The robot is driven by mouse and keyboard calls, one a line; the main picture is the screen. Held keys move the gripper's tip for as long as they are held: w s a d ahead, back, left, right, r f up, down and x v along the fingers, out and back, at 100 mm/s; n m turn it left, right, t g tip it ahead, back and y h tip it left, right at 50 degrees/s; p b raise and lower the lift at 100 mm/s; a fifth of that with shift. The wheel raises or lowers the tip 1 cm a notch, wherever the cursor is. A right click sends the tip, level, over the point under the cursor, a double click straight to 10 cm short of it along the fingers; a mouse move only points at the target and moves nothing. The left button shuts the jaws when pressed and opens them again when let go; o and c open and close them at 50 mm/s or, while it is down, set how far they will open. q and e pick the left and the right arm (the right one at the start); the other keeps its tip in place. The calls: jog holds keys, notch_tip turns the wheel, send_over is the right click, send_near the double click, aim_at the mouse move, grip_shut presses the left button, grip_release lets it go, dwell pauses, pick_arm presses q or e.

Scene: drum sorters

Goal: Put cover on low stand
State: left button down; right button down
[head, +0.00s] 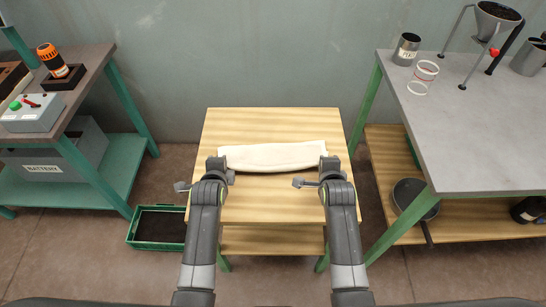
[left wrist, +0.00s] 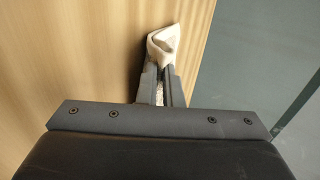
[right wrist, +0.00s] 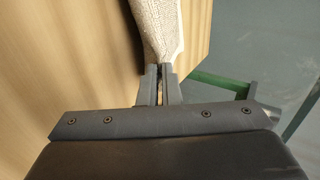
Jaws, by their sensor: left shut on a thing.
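The cover is a cream-white cloth (head: 272,157), drawn out in a long narrow strip across the low stand's wooden top (head: 270,122). My left gripper (head: 222,170) is at its left end and shut on it; the pinched cloth (left wrist: 164,42) shows at the fingertips in the left wrist view. My right gripper (head: 328,170) is at its right end. In the right wrist view the cloth (right wrist: 157,30) narrows into the nearly closed fingers. A thin shadow lies along the cloth's near edge; I cannot tell whether its middle touches the top.
A grey-topped bench (head: 470,110) with cups and a funnel stands close on the right. A green shelf bench (head: 100,165) stands on the left. A green tray (head: 133,228) is on the floor left of the stand. The stand's front top is bare.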

pick_arm(q)
jog(key=c, duration=1.3)
grip_release()
pick_arm(e)
jog(key=c, duration=1.3)
grip_release()
